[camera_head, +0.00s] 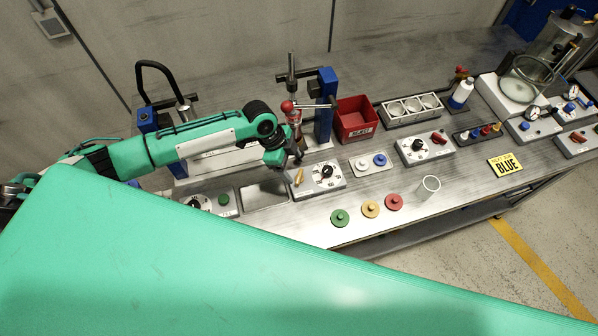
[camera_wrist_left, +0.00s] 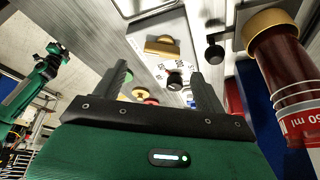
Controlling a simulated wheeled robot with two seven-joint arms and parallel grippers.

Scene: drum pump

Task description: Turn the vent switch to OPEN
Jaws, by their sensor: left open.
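A white panel (camera_head: 325,187) on the bench carries a black round knob (camera_head: 327,171) and a small brass lever (camera_head: 299,177) at its left end. I cannot read which control is labelled as the vent switch. My left gripper (camera_head: 289,162) is just above and beside this panel's left end. In the left wrist view, my left gripper (camera_wrist_left: 160,75) is open and empty. The brass lever (camera_wrist_left: 162,47) lies beyond its fingertips, apparently apart from them, and the black knob (camera_wrist_left: 174,78) shows between the fingers.
A blue-posted stand (camera_head: 326,105) and a red bin (camera_head: 356,119) stand behind the panel. A red bottle (camera_wrist_left: 280,75) is close on the right in the wrist view. Green, yellow and red discs (camera_head: 370,209) lie in front, near a clear cup (camera_head: 428,188).

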